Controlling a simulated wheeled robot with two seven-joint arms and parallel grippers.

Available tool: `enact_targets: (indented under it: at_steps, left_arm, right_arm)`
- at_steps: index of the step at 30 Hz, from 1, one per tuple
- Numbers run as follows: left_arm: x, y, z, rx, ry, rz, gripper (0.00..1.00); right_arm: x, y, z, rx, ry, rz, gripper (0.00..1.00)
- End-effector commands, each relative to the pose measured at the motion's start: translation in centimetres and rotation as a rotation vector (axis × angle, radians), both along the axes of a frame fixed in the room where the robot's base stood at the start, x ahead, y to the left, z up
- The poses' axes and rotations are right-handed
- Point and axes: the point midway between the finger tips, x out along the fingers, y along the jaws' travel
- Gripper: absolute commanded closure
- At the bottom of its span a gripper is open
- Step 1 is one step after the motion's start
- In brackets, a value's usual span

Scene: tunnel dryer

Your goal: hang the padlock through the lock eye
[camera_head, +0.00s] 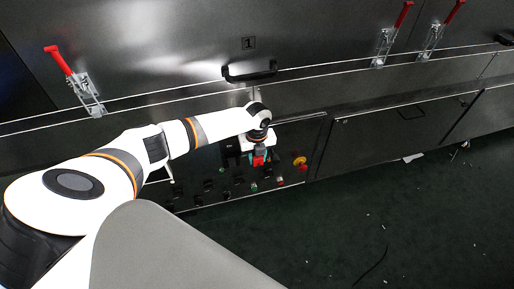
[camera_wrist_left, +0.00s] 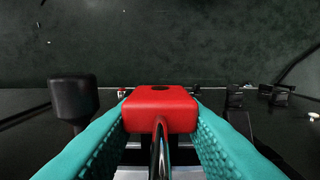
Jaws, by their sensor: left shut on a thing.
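My left gripper (camera_head: 258,152) is at the dark control panel, under the handle marked 1. Its teal fingers are shut on the red padlock (camera_wrist_left: 160,108), one finger on each side. In the head view the padlock (camera_head: 258,161) is a small red patch below the gripper. In the left wrist view its metal shackle (camera_wrist_left: 161,150) runs from the red body toward the bottom edge. I cannot make out the lock eye in either view. My right gripper is not in view.
The control panel (camera_head: 213,191) carries several small knobs and a yellow-and-red switch (camera_head: 299,161) right of the gripper. A black knob (camera_wrist_left: 74,98) stands left of the padlock in the wrist view. A black handle (camera_head: 250,73) is above. The dark floor (camera_head: 400,220) has small scraps.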

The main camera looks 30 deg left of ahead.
Motion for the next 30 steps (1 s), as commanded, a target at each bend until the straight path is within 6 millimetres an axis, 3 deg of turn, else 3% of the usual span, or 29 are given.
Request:
enact_targets:
  at_steps: [7,30]
  left_arm:
    - [0.01,0.0,0.01,0.0,0.0,0.0,0.9]
    - [0.01,0.01,0.05,0.0,0.0,0.0,0.9]
  right_arm:
    - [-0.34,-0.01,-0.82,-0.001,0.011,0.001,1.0]
    - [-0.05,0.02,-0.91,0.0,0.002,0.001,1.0]
